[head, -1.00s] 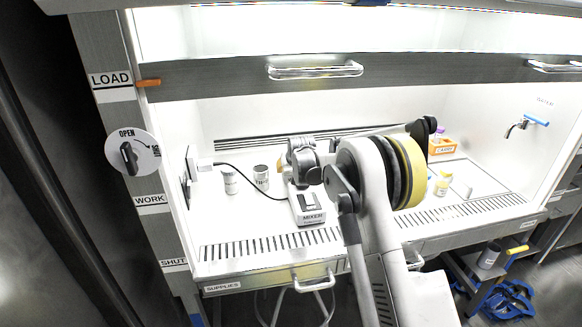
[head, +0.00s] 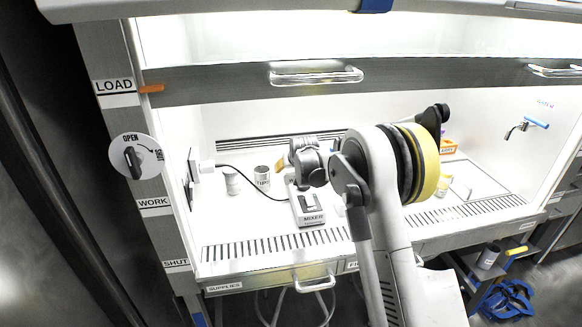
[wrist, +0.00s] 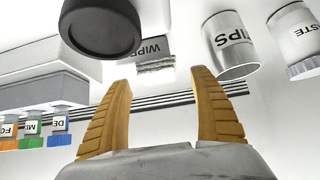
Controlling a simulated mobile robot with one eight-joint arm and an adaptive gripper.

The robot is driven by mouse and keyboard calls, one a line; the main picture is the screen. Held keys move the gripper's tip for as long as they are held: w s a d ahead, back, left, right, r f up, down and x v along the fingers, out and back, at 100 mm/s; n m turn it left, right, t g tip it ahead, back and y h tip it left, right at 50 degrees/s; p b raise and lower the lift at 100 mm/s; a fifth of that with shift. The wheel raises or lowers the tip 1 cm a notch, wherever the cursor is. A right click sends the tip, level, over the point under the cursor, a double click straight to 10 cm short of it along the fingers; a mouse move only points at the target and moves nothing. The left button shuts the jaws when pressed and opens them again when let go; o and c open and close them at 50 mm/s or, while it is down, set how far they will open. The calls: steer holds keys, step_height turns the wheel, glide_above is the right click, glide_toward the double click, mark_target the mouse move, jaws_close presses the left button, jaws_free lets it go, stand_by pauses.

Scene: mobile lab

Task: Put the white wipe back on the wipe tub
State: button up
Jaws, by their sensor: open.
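My gripper (wrist: 164,78) is open and empty, with its two tan fingers apart in the wrist view. I cannot tell whether that edge is the wipe or part of the tub. It is apart from the fingers. In the head view one tan finger (head: 282,164) shows above the mixer, and my wrist hides much of what is behind it. A small white piece (head: 460,188) lies right of a yellow-labelled cup; I cannot tell what it is.
A metallic cup (wrist: 232,48) and a white jar (wrist: 296,42) stand right of the fingers. A dark round part (wrist: 100,28) is close at upper left. Capped bottles (wrist: 60,122) are at left. The mixer (head: 308,208) stands below my wrist in the head view.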

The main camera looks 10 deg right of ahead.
steer(key=p+v, duration=0.2)
steer(key=v, duration=0.5)
steer(key=shift+a+r, duration=0.35)
steer(key=shift+s, duration=0.1)
